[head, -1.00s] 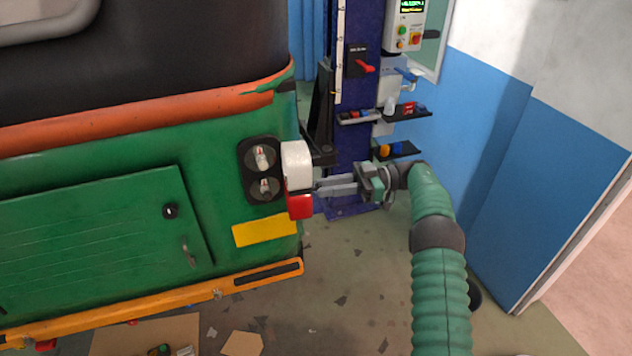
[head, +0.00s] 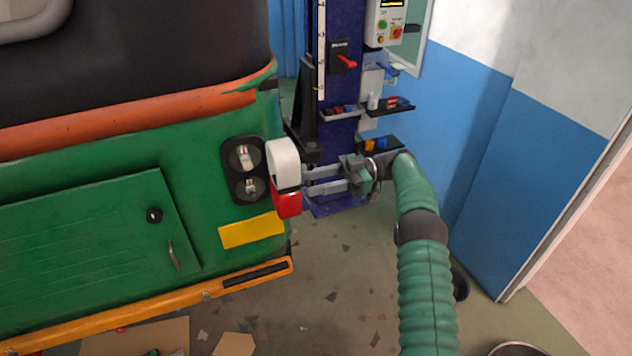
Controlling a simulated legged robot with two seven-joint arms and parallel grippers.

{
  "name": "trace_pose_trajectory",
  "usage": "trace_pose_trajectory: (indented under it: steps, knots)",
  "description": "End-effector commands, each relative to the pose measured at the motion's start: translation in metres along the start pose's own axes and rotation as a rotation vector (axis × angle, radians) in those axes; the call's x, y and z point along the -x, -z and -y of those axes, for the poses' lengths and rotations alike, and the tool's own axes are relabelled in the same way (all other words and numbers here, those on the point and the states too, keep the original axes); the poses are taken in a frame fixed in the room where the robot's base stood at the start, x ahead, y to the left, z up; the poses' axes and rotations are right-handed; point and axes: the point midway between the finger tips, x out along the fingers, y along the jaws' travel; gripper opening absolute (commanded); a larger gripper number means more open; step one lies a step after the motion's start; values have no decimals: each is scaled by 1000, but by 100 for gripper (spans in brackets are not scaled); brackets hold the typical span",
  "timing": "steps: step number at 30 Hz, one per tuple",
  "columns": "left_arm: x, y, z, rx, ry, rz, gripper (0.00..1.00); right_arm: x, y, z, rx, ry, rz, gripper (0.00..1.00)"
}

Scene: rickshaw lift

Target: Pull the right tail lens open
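The right tail lens (head: 284,163), white above and red below, stands swung out to the right of its black lamp housing (head: 245,170) on the green rickshaw's rear corner. Two bulbs show uncovered in the housing. My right gripper (head: 304,180) comes in from the right with its two fingers spread apart. Its fingertips are at the lens's right edge; whether they touch it I cannot tell. My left gripper is not in view.
A blue lift column (head: 339,110) with small trays and a red lever stands close behind my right gripper. A green hatch (head: 95,245) and an orange bumper (head: 150,305) are on the rickshaw's rear. Cardboard lies on the floor below.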

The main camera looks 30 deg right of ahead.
Motion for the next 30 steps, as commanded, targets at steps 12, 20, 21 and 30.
trace_pose_trajectory:
  steps: [12,20,21,30]
  knots:
    - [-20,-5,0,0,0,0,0,-1,32,3,-2,1,0,41]
    - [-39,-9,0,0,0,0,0,-12,36,39,-2,0,1,41]
    - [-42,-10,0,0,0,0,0,-14,36,46,-1,0,0,41]
    - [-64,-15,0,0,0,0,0,-34,42,111,1,-1,1,41]
